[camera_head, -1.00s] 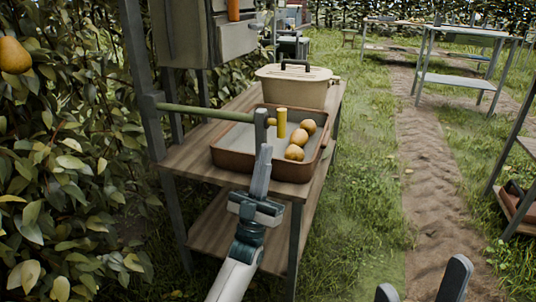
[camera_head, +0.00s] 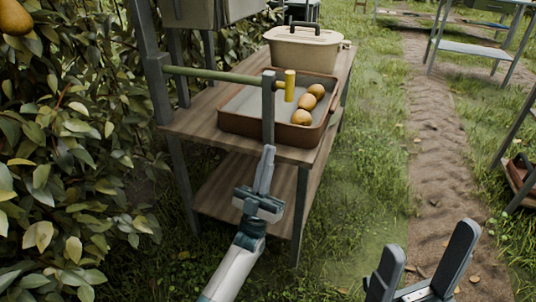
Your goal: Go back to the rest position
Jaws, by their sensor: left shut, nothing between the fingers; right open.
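My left gripper (camera_head: 267,165) is shut and empty. It is in the lower middle of the head view, in front of the near edge of the wooden table (camera_head: 200,125). My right gripper (camera_head: 425,260) is open and empty at the lower right, over grass and the dirt path. Several pears (camera_head: 309,103) lie in the right part of a brown-rimmed tray (camera_head: 240,125) on the table.
A green bar (camera_head: 215,74) with a yellow end (camera_head: 290,85) reaches over the tray from a grey post (camera_head: 150,80). A lidded beige box (camera_head: 303,50) stands behind the tray. Leafy bushes (camera_head: 60,150) fill the left. Grass right of the table is clear.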

